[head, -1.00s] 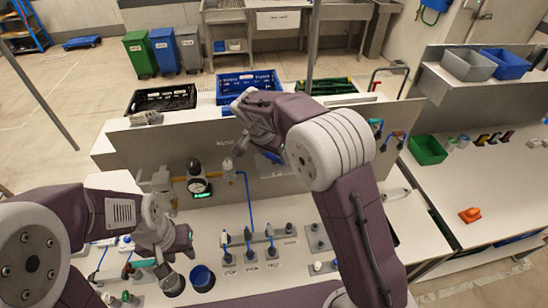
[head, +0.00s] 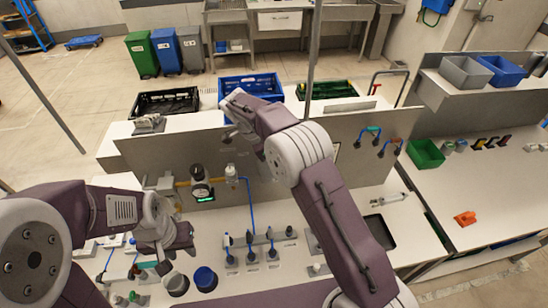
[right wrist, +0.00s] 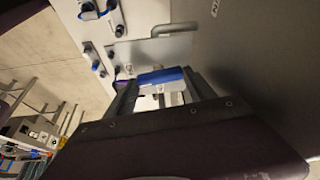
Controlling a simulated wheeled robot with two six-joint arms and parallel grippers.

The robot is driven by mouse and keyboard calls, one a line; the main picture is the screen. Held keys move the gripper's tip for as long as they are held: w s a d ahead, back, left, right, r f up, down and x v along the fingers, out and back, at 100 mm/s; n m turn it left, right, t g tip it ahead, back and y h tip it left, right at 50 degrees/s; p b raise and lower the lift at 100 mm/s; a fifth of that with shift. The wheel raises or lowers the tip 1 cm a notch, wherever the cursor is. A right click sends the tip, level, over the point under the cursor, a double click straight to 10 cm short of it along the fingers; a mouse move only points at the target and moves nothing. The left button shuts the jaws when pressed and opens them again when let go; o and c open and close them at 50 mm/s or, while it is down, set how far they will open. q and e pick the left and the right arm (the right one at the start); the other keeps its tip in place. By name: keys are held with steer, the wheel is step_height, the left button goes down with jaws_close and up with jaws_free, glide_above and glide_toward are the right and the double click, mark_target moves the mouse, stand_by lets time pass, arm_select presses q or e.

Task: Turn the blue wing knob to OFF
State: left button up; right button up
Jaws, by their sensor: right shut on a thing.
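The blue wing knob (right wrist: 160,76) shows in the right wrist view as a blue bar between the two fingers of my right gripper (right wrist: 160,92). The right gripper is shut on it, in front of a grey panel. In the head view my right arm covers the right gripper and the knob. My left gripper (head: 182,240) is above the bench at the lower left, well away from the knob. Its fingers are too small and dark to show whether they are open.
The upright grey panel (head: 150,160) carries a round gauge (head: 200,184) and blue- and red-handled fittings (head: 374,130) at right. Behind it stand a blue crate (head: 247,84) and a black crate (head: 165,101). Below are small toggles (head: 251,248) and a blue cup (head: 205,279).

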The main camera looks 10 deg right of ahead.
stand_by(0.3)
steer(key=o, duration=1.4)
steer(key=shift+a+r, duration=0.1)
